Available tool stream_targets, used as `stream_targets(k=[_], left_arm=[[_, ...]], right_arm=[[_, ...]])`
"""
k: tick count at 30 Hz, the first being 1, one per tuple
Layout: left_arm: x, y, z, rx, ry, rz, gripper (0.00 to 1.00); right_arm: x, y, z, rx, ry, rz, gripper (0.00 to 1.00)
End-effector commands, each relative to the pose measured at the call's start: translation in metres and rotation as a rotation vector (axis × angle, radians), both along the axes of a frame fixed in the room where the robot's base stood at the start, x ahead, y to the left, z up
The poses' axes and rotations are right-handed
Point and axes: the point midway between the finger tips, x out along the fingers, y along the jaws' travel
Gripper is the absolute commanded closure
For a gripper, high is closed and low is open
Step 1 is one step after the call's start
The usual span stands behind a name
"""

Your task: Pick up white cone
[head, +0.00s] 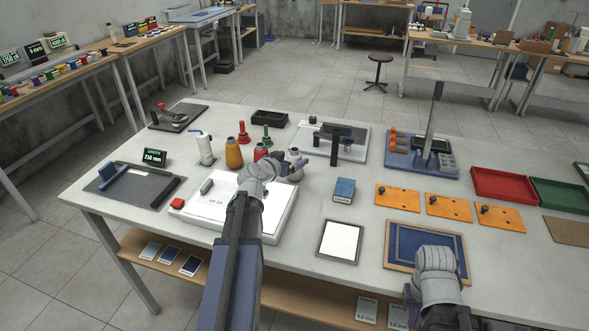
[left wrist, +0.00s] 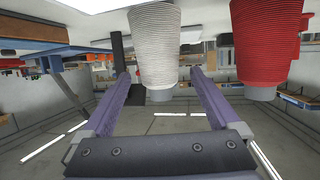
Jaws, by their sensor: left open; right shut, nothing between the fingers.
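The white cone (left wrist: 155,45) is a ribbed thread cone with a grey tip. In the left wrist view it stands between my left gripper's (left wrist: 160,74) two spread fingers, with no clear contact on either side. That view is upside down, with the table at the top. In the head view the white cone (head: 296,174) is mostly hidden behind my left gripper (head: 275,165). The red cone (left wrist: 267,42) stands close beside it. My right gripper (head: 437,260) is shut and empty over the blue framed board, its fingertips hardly visible.
A white scale-like box (head: 215,208) lies under my left arm. A black stand (head: 335,138) is just behind. A blue box (head: 344,190) stands to the right.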

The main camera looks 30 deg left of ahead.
Motion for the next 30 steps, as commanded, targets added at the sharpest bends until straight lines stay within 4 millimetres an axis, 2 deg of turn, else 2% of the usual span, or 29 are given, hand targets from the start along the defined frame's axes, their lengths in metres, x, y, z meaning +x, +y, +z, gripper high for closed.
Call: stream_targets(k=[1,4,12,30], left_arm=[[0.011,0.0,-0.006,-0.001,0.0,-0.002,0.04],[0.022,0.001,-0.009,0.0,-0.001,-0.001,0.04],[0.023,0.001,-0.008,-0.001,-0.001,0.0,0.07],[0.023,0.001,-0.008,-0.001,0.0,0.0,0.74]], right_arm=[[0.0,0.0,-0.006,0.0,0.0,0.0,1.0],[0.0,0.0,-0.009,0.0,0.0,0.0,1.0],[0.0,0.0,-0.009,0.0,0.0,0.0,1.0],[0.0,0.0,-0.009,0.0,0.0,0.0,1.0]])
